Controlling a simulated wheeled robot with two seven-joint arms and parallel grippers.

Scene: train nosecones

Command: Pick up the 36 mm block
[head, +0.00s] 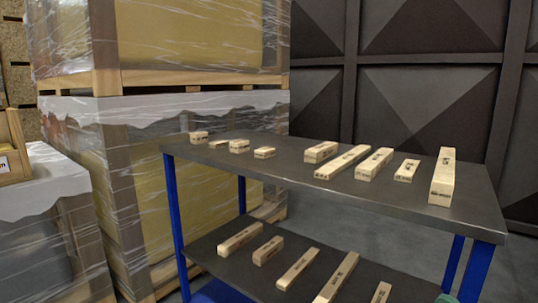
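Several light wooden blocks of different lengths lie on the dark top of a table (290,172) in the head view. A group of small blocks (239,146) is at the left. Longer blocks lie to the right, among them a long slanting block (342,163), a short block (406,171) and a thick long block (443,180) at the far right. Several more blocks (298,269) lie on the lower shelf. The blocks carry dark printed marks too small to read, so I cannot tell which is the 36 mm block. Neither gripper is in view.
The table has blue legs (172,215). Plastic-wrapped pallet loads (150,175) stand behind and left of it. A wooden box (12,150) with a white label sits on a wrapped stack at the left edge. A dark panelled wall (420,100) is behind. The tabletop's front strip is clear.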

